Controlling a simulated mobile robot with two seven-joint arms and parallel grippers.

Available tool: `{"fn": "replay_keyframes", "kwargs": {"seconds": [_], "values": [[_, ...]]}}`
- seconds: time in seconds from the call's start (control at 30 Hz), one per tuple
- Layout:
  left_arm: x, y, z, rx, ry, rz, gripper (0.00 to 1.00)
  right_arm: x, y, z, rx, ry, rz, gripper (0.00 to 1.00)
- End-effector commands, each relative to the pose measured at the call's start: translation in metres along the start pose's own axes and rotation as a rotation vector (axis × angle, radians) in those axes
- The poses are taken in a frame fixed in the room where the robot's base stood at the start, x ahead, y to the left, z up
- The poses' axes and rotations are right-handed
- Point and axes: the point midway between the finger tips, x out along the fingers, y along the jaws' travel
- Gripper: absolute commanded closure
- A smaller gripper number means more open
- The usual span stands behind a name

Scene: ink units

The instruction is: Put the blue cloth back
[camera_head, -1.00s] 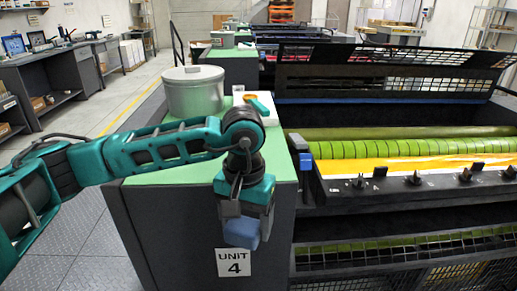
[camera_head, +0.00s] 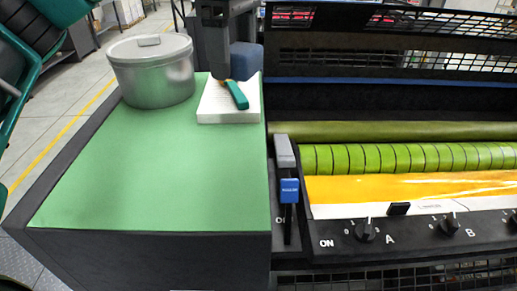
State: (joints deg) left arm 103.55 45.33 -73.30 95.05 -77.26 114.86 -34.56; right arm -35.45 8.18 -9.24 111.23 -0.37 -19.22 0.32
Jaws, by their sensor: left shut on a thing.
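The blue cloth (camera_head: 246,60) shows at the top middle as a small folded blue piece. My left gripper (camera_head: 226,66) comes down from the top edge, dark grey, and is shut on the cloth. The gripper and cloth are over or just behind the back of a white pad (camera_head: 228,115) on the green worktop (camera_head: 150,175). I cannot tell the height of the cloth or whether it touches anything. My right gripper is not in view.
A round metal tin (camera_head: 152,75) stands left of the pad. A teal-handled tool (camera_head: 237,94) lies on the pad. The press, with its green roller (camera_head: 400,158), a blue-tagged lever (camera_head: 289,190) and knobs (camera_head: 366,230), is at right. The worktop's front is clear.

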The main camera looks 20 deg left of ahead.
Motion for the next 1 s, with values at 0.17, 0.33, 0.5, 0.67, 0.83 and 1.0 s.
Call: {"fn": "replay_keyframes", "kwargs": {"seconds": [0.17,0.33,0.5,0.67,0.83,1.0], "values": [[0.016,-0.002,0.000,-0.033,-0.002,-0.006,0.56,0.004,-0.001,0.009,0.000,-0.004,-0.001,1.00],[0.060,-0.002,0.000,-0.031,-0.002,-0.008,0.56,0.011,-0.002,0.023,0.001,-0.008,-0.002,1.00],[0.101,-0.002,0.000,-0.031,-0.002,-0.007,0.56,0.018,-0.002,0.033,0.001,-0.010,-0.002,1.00],[0.132,-0.002,-0.001,-0.034,0.000,-0.004,0.56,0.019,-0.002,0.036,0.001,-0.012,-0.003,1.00],[0.151,-0.002,-0.001,-0.033,-0.001,-0.001,0.56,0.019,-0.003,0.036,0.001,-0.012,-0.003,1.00],[0.163,-0.002,-0.001,-0.033,-0.001,-0.002,0.56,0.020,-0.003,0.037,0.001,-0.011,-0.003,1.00]]}}
